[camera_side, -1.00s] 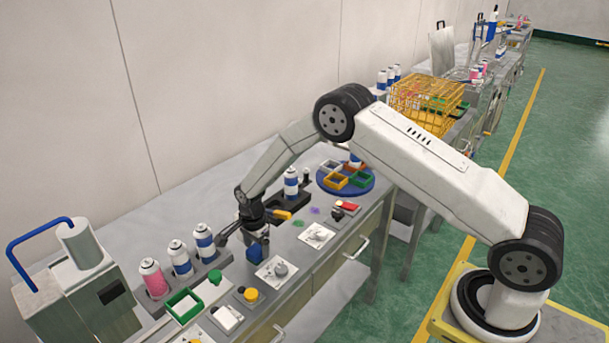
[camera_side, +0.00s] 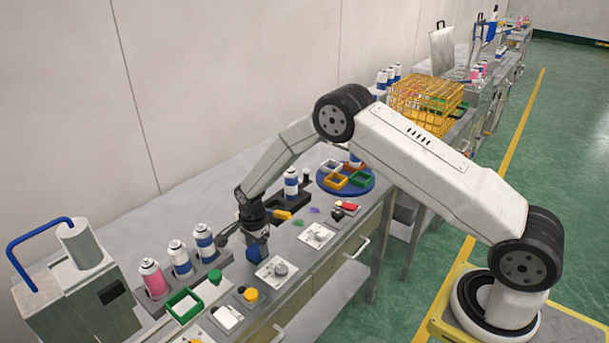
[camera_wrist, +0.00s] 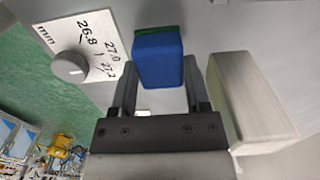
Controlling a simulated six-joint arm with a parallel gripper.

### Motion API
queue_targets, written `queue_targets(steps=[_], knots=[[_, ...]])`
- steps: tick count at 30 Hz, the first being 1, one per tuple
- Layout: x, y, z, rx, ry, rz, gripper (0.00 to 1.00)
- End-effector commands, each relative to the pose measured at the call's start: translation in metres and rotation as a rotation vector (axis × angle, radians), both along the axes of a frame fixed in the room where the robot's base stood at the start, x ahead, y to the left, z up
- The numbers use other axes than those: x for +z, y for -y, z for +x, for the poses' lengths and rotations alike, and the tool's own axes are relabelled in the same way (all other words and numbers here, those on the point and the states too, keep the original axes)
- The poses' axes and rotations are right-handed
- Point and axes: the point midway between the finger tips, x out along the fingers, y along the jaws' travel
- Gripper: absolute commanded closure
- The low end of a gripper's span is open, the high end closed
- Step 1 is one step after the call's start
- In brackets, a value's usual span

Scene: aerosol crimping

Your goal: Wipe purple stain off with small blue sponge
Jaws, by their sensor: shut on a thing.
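My gripper (camera_side: 254,238) is shut on a small blue sponge (camera_side: 257,253) with a dark green face. In the wrist view the blue sponge (camera_wrist: 159,62) sits between the two fingers of my gripper (camera_wrist: 163,85), its green side facing away. A purple stain (camera_side: 314,210) lies on the grey bench top, to the right of my gripper and apart from the sponge. A green stain (camera_side: 298,223) lies between my gripper and the purple stain. Neither stain shows in the wrist view.
A dial plate (camera_side: 276,270) lies just right of the sponge, with another dial plate (camera_side: 318,236) farther right. Spray cans (camera_side: 205,243) stand in a rack at left. A blue turntable with coloured bins (camera_side: 372,187) stands beyond the stains. A can (camera_side: 291,183) stands behind.

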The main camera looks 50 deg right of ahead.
Motion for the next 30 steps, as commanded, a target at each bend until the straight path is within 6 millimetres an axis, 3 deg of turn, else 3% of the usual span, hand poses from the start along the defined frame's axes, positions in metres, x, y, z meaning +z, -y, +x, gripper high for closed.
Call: queue_targets(steps=[30], knots=[[0.042, 0.0, 0.0, 0.0, 0.001, 0.0, 0.63]])
